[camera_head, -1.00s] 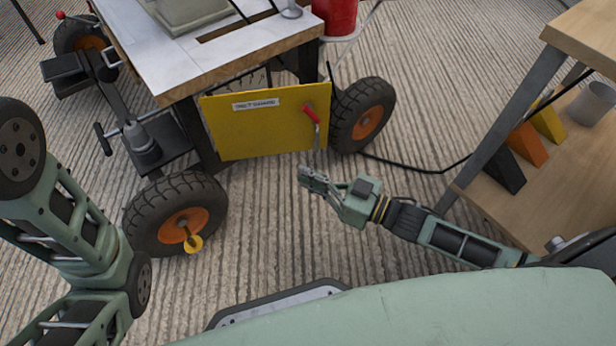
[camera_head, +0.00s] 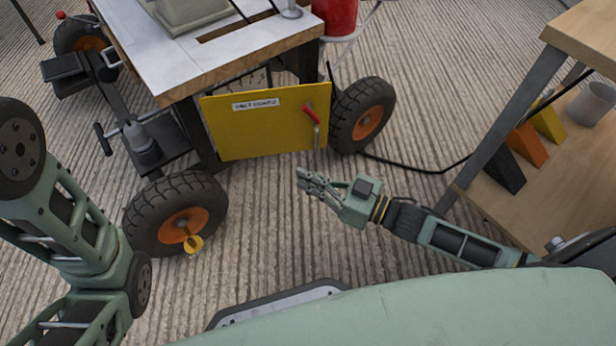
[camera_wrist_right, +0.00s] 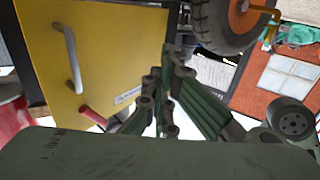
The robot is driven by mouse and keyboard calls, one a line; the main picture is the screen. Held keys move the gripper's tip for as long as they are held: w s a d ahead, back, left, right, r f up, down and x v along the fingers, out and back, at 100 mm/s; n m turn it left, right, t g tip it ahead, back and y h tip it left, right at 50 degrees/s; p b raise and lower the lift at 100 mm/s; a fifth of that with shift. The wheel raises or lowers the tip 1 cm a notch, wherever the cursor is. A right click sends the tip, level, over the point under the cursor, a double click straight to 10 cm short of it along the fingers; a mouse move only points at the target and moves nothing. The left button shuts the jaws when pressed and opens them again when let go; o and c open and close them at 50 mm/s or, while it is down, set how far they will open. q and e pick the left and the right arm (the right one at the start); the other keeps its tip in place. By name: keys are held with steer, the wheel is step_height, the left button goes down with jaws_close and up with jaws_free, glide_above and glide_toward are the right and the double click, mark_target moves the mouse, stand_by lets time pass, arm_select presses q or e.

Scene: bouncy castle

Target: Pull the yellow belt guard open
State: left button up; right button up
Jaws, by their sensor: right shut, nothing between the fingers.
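The yellow belt guard (camera_head: 255,130) is a flat panel with a white label on the side of a wheeled cart. A red lever (camera_head: 311,114) and a grey bar handle (camera_head: 317,136) are near its right edge. In the right wrist view, the guard (camera_wrist_right: 115,50) fills the upper left, with the handle (camera_wrist_right: 72,60) and red lever (camera_wrist_right: 90,116) visible. My right gripper (camera_head: 302,180) is shut and empty, below the guard in the head view and apart from the handle. Its fingers (camera_wrist_right: 165,80) also show in the wrist view. My left gripper is out of view; only its arm shows.
The cart has black tyres with orange hubs, one (camera_head: 178,215) left of the guard and another (camera_head: 363,122) to its right. A wooden shelf unit (camera_head: 560,170) stands at right, near my right arm. A black cable (camera_head: 420,170) lies on the ribbed floor.

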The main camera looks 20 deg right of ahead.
steer(key=o, duration=0.3)
steer(key=v, duration=1.2)
steer(key=shift+c, duration=0.3)
